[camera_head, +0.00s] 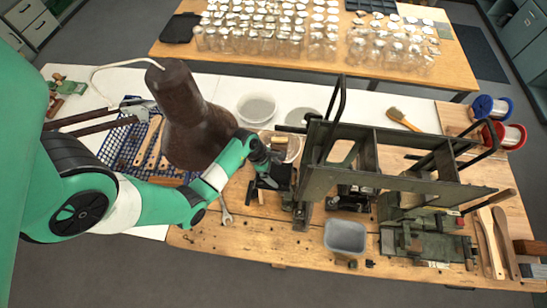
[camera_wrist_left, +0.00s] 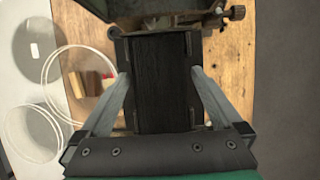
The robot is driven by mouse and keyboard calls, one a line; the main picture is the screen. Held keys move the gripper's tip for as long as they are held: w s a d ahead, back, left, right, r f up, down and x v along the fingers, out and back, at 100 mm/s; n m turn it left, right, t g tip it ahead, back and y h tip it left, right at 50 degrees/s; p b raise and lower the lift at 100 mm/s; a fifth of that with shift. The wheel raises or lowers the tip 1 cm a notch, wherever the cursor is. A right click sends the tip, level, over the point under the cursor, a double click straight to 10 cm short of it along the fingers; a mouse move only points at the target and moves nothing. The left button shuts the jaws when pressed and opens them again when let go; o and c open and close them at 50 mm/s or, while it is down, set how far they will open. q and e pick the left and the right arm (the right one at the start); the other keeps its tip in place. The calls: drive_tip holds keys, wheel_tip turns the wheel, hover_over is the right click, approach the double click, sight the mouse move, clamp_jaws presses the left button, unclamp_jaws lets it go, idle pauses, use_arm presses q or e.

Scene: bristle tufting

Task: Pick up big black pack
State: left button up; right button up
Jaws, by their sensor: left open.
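A big black pack (camera_wrist_left: 163,82) with a fine ridged surface lies between the two grey fingers of my left gripper (camera_wrist_left: 160,73) in the left wrist view. The fingers are open, one along each side of it; I cannot tell whether they touch it. It sits in a dark holder with raised edges at the machine's left end. In the head view my left gripper (camera_head: 265,170) is over this spot, and the black pack (camera_head: 281,176) is partly hidden by it. My right gripper does not show.
A tall green-grey metal machine (camera_head: 400,185) stands just right of my gripper. A grey tub (camera_head: 345,237) and a wrench (camera_head: 226,211) are on the wooden bench (camera_head: 260,240), whose front left is mostly clear.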

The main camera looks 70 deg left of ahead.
sight(279, 174)
use_arm(q)
drive_tip(key=shift+f, duration=0.2)
drive_tip(key=shift+c, duration=0.4)
drive_tip(key=c, duration=1.4)
drive_tip(key=shift+o, duration=0.2)
drive_tip(key=shift+r, duration=0.15)
drive_tip(key=r, duration=0.4)
drive_tip(key=shift+s+d+r+p, duration=0.1)
drive_tip(key=shift+s+d+p, duration=0.1)
drive_tip(key=shift+p, duration=0.2)
drive_tip(key=s+d+r+p, duration=0.1)
drive_tip(key=s+d+r, duration=0.8)
drive_tip(key=d, duration=0.1)
